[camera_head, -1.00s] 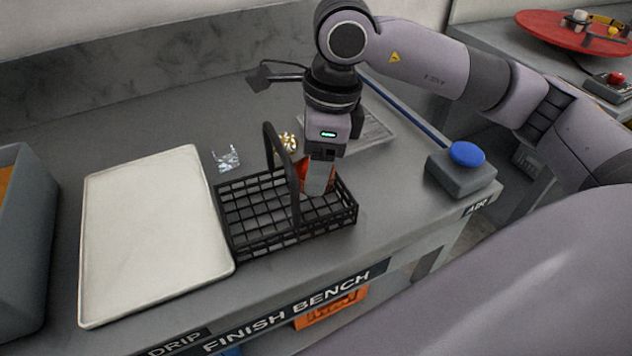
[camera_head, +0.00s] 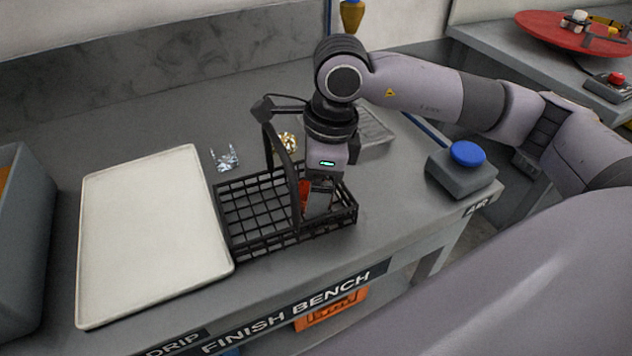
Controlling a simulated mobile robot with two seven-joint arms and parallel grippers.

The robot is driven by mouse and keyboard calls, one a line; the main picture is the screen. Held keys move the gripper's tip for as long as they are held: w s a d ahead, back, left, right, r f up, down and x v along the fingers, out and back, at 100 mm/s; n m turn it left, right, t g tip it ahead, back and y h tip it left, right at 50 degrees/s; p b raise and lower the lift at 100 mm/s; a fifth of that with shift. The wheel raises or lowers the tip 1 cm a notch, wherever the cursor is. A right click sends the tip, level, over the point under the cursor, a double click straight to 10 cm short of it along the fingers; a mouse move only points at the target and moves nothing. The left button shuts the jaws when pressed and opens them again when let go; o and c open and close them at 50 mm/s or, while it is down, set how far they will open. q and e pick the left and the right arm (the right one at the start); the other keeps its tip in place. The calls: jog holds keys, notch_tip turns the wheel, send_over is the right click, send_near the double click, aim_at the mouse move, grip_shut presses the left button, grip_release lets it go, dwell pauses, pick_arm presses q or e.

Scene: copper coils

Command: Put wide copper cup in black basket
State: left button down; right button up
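The black basket (camera_head: 262,232) is a wire basket with an upright arched handle, standing on the finish bench just right of a white tray. My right gripper (camera_head: 318,205) points down into the right half of the basket, beside the handle. A reddish-orange copper piece (camera_head: 304,196) shows at the left side of the gripper's fingers, partly hidden by the fingers and the handle. It looks like the copper cup, but I cannot tell whether the fingers grip it. My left gripper is not in view.
The white tray (camera_head: 150,235) fills the left of the bench. A clear glass-like piece (camera_head: 225,157) and a gold piece (camera_head: 288,141) lie behind the basket. A grey box with a blue button (camera_head: 467,154) stands at the right edge. A grey bin (camera_head: 22,240) is far left.

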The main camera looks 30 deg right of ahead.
jog(key=shift+r, duration=0.15)
notch_tip(320, 180, up, 12)
jog(key=d, duration=0.1)
jog(key=shift+s+d+p, duration=0.3)
jog(key=shift+s+p, duration=0.05)
jog(key=shift+s, duration=0.1)
dwell(0.4)
